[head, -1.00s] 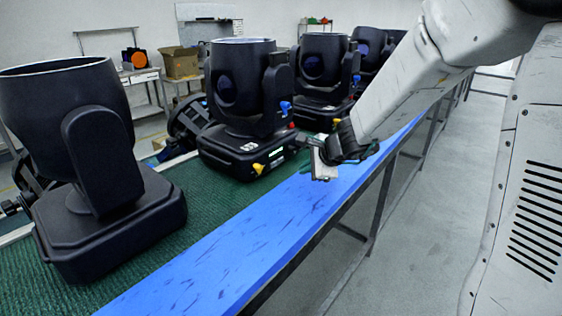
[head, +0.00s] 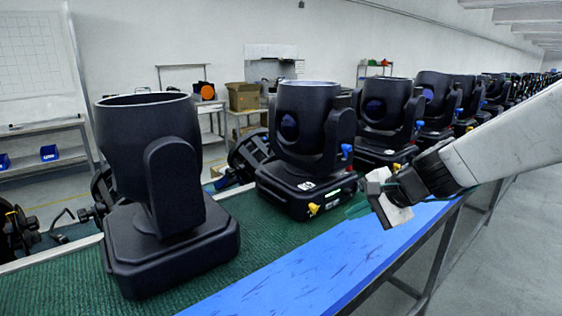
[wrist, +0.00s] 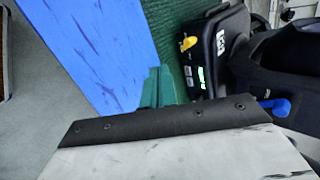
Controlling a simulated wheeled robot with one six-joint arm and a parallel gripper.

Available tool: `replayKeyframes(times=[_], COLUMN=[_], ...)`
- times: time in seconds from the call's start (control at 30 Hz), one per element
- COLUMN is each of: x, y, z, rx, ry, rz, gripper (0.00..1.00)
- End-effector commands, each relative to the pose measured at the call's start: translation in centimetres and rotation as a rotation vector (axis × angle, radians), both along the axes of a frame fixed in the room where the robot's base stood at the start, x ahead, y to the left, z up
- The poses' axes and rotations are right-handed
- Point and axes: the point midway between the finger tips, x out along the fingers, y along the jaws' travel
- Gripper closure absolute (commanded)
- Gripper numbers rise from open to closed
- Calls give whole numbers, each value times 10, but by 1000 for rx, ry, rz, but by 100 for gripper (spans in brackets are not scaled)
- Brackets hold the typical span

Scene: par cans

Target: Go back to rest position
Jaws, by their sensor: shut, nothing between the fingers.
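My gripper (head: 358,209) has green fingers and is shut and empty. In the head view it hangs above the blue strip along the bench edge, just right of the second par can (head: 307,137). In the wrist view the green fingers (wrist: 157,88) show over the border of the blue strip and the green mat. The base of a par can (wrist: 213,62), with a yellow knob and a lit display, is beside them to the right. Whether the fingers touch it I cannot tell.
A nearer par can (head: 150,165) stands on the green mat (head: 258,236) at the left. A long row of par cans recedes to the right. The blue strip (head: 300,280) is bare. Open floor (head: 520,250) lies right of the bench.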

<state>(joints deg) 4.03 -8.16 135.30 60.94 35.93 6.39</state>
Motion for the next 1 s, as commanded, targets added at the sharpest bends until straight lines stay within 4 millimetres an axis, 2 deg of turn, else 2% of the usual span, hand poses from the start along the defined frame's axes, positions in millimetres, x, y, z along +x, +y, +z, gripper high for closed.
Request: replayKeyframes(times=[0.03, 0.13, 0.3, 0.4, 0.5, 0.67, 1.0], x=[-28, -84, -175, -216, -244, -264, -266], y=[6, 9, -13, -35, -55, -73, -74], z=[13, 22, 24, 22, 21, 21, 21], rx=[-59, -196, -462, -606, -717, -806, -812], ry=[-21, -29, 13, 58, 106, 151, 154], rz=[113, 331, 638, 760, 832, 881, 884], gripper=[100, 100, 100, 100, 100, 100, 100])
